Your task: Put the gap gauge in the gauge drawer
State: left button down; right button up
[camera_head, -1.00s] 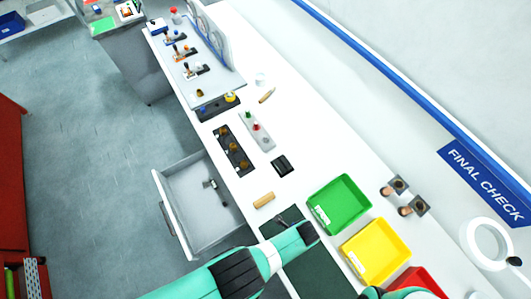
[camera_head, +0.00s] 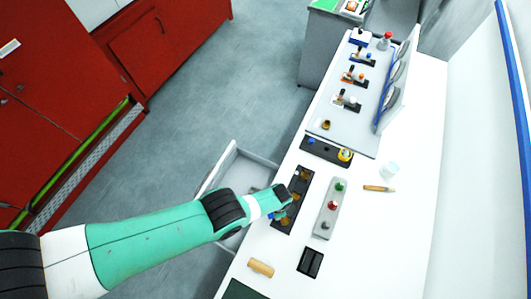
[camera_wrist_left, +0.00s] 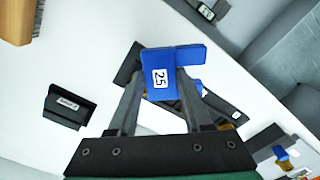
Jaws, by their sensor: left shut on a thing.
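The gap gauge, a blue block with a white label reading 25 (camera_wrist_left: 160,77), is between my left gripper's fingertips. My left gripper (camera_head: 283,203) is shut on it, over the bench beside the black rack (camera_head: 299,183). The left wrist view also shows the left gripper (camera_wrist_left: 165,90) from behind. The gauge drawer (camera_head: 237,162) stands pulled out from the bench's left side. My left arm hides much of its inside. My right gripper is not in view.
A grey strip with coloured knobs (camera_head: 331,210) lies right of the rack. A small black block (camera_head: 310,262), a wooden piece (camera_head: 261,268) and a wooden-handled tool (camera_head: 378,188) lie on the bench. A fixture board (camera_head: 350,125) stands beyond.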

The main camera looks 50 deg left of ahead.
pick_arm(q)
jog(key=s+a+f+n+b, duration=0.2)
jog(key=s+a+f+n, duration=0.3)
jog(key=a+n, duration=0.4)
jog(key=s+a+f+n+b, duration=0.2)
jog(key=s+a+f+n, duration=0.25)
jog(key=a+n, duration=0.45)
jog(key=s+a+f+n+b, duration=0.3)
jog(key=s+a+f+n, duration=0.25)
jog(key=a+n, duration=0.35)
jog(key=n+b, duration=0.1)
jog(key=b, duration=1.8)
send_over(237, 186)
jog(key=f, duration=0.8)
jog(key=shift+s+f, duration=0.25)
jog(key=shift+f, duration=0.05)
jog(key=shift+w+b, duration=0.2)
jog(key=shift+b, duration=0.15)
jog(key=shift+w+r, duration=0.1)
jog(key=shift+r, duration=0.05)
